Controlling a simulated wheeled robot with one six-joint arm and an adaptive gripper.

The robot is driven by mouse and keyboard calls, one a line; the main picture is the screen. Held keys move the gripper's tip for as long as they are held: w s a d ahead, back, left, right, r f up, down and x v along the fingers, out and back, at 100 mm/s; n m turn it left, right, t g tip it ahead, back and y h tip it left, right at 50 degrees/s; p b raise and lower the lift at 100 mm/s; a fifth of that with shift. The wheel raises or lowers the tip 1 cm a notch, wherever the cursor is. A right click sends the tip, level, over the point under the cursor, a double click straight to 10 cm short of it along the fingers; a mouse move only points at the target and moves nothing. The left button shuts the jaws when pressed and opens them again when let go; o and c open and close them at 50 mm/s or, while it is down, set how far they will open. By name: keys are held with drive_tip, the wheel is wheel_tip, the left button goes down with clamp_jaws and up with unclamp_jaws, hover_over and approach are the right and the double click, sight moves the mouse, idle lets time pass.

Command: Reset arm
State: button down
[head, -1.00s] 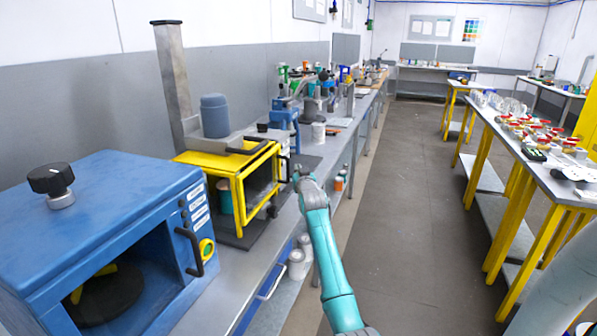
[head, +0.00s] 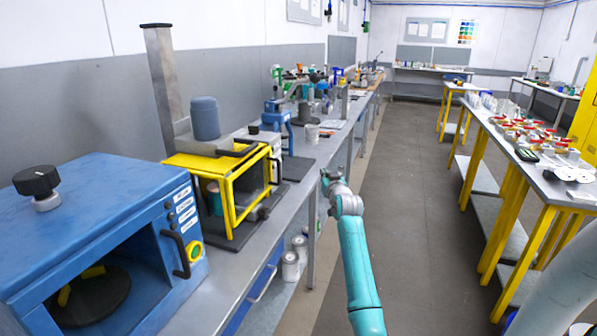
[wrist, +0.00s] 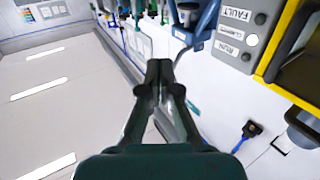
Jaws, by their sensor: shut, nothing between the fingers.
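My teal arm (head: 357,262) reaches forward from the bottom of the head view, over the aisle beside the left bench. My gripper (head: 328,176) is at its far end, near the bench's front edge and right of the yellow-framed machine (head: 227,184). In the wrist view my gripper (wrist: 159,68) has its two dark fingers together at the tips, with nothing between them. A blue machine (head: 110,195) with an open front stands at the near left, apart from my arm.
The left bench (head: 290,195) carries the machines and several tools farther back. Paint cans (head: 290,268) stand below it. Yellow-legged tables (head: 515,165) with red-and-white items line the right side. The aisle floor (head: 420,210) between is clear.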

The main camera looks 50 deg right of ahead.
drive_tip(key=shift+s, duration=0.1)
drive_tip(key=s+a+f+n+y, duration=0.2)
drive_tip(key=a+f, duration=1.7)
drive_tip(key=a, duration=0.3)
drive_tip(key=s+a+f+t+y, duration=0.1)
drive_tip(key=s+a+f, duration=0.25)
drive_tip(key=a, duration=0.35)
drive_tip(key=s+a+f+n+y, duration=0.1)
drive_tip(key=s+a+f, duration=0.1)
drive_tip(key=s+a, duration=0.3)
drive_tip(key=s+a+f+t+y, duration=0.1)
drive_tip(key=s+a+f, duration=0.15)
drive_tip(key=a, duration=0.55)
drive_tip(key=s+a+n+y, duration=0.3)
drive_tip(key=s+a, duration=1.2)
drive_tip(key=s, duration=0.2)
drive_tip(key=s+a+r+n+y, duration=0.1)
drive_tip(key=s+a+r+y, duration=0.1)
drive_tip(key=s, duration=0.5)
drive_tip(key=s+a+r+n+y, duration=0.1)
drive_tip(key=s+a+r+y, duration=0.1)
drive_tip(key=s+a+r, duration=0.2)
drive_tip(key=s+r, duration=0.3)
drive_tip(key=s, duration=0.1)
drive_tip(key=shift+s+a+r+n, duration=0.15)
drive_tip(key=shift+a+r+n, duration=0.15)
